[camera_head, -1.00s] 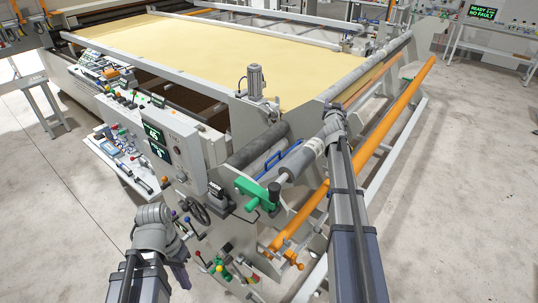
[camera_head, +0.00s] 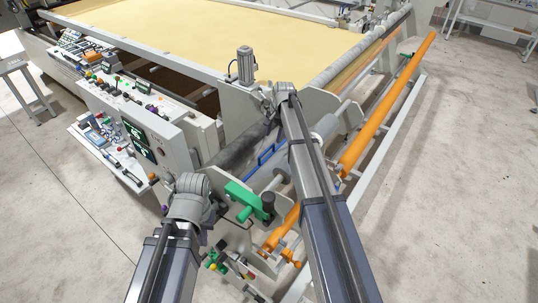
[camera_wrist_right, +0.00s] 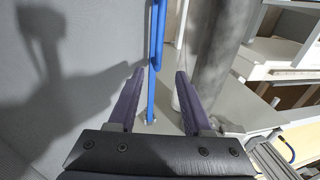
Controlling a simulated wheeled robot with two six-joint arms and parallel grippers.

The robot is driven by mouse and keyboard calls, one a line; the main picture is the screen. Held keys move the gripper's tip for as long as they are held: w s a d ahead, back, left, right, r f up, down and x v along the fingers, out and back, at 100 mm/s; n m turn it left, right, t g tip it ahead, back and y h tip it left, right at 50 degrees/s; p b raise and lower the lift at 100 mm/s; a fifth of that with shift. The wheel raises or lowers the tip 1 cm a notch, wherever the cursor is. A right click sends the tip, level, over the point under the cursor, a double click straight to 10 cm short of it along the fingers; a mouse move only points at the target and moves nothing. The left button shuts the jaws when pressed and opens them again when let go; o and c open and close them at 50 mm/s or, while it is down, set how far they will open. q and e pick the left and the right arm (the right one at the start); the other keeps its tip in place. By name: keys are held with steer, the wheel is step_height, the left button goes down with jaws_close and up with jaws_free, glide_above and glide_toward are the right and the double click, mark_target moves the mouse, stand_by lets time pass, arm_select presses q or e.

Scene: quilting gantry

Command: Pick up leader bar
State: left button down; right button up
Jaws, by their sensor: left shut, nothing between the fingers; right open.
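A blue bar (camera_head: 267,155) with a bent, handle-like shape lies along the near end of the machine, beside a grey roller. I cannot tell for sure that it is the leader bar. In the right wrist view a blue bar (camera_wrist_right: 155,50) runs upright in the picture, between the lines of my right gripper's fingers. My right gripper (camera_wrist_right: 160,73) is open and empty, apart from the bar as far as I can tell. In the head view its fingers are hidden by the wrist. My left gripper (camera_head: 203,238) is mostly hidden below its wrist, shut and empty, near the green bracket.
A green clamp (camera_head: 243,199) and an orange tube (camera_head: 385,112) flank the roller end. The control panel (camera_head: 150,140) stands at left, with a motor (camera_head: 245,65) behind. A grey roller (camera_wrist_right: 222,50) is close right of my right gripper.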

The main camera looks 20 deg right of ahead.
mark_target(268, 149)
steer(key=shift+s+a+f+b, duration=0.1)
steer(key=shift+a+f+b, duration=0.25)
steer(key=shift+f+b, duration=0.35)
steer(key=shift+a+f+b, duration=0.35)
steer(key=shift+f+b, duration=0.3)
steer(key=shift+f, duration=0.05)
steer(key=shift+s+f+b, duration=0.1)
steer(key=shift+f+b, duration=0.3)
steer(key=b+x, duration=0.4)
steer(key=shift+s+a+f, duration=0.25)
steer(key=shift+s+a, duration=0.05)
steer(key=shift+a, duration=0.05)
steer(key=shift+r, duration=0.1)
jaws_close()
